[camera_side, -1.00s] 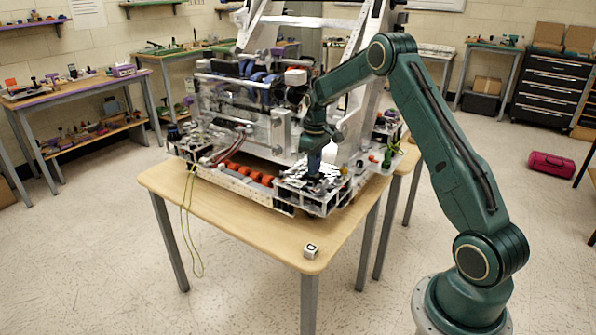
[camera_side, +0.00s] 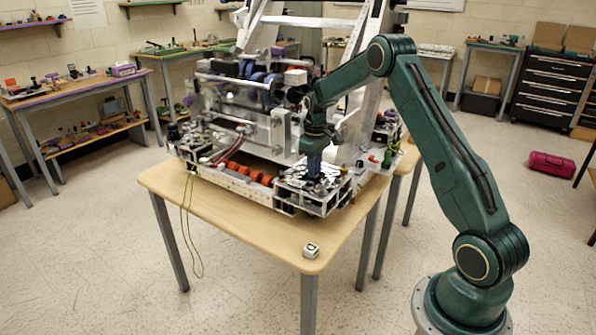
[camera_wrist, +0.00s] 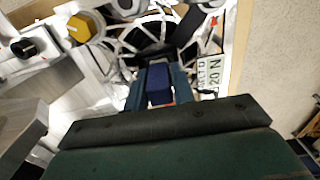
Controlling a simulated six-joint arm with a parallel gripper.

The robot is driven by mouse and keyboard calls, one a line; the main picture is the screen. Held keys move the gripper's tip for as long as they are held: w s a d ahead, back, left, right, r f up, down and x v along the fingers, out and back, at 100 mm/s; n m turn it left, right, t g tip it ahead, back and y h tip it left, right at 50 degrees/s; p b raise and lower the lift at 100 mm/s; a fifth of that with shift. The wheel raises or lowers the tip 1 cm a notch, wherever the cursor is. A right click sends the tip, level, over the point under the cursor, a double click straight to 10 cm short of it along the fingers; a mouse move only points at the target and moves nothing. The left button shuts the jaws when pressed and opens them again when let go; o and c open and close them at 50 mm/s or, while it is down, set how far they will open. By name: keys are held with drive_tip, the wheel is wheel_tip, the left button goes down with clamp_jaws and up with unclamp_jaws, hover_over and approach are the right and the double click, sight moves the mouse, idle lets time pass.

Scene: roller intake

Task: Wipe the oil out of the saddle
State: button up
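My gripper (camera_side: 312,172) points down at the front right corner module of the white robot frame (camera_side: 322,200) on the wooden table. In the wrist view, my gripper's two dark teal fingers (camera_wrist: 159,78) are closed on a dark blue block (camera_wrist: 159,92). Its far end is down among white spokes and a dark round part (camera_wrist: 150,32). I cannot tell whether it touches anything. I cannot make out which part is the saddle, and no oil is distinguishable; my fingers and the block cover the spot below them.
Orange rollers (camera_side: 248,174) run along the frame's front, left of my gripper. A small white cube (camera_side: 311,251) sits near the table's front corner. The front tabletop (camera_side: 240,225) is mostly clear.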

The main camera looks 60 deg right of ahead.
drive_tip(key=shift+r, duration=0.8)
idle(0.4)
clamp_jaws()
drive_tip(key=shift+r, duration=0.15)
idle(0.6)
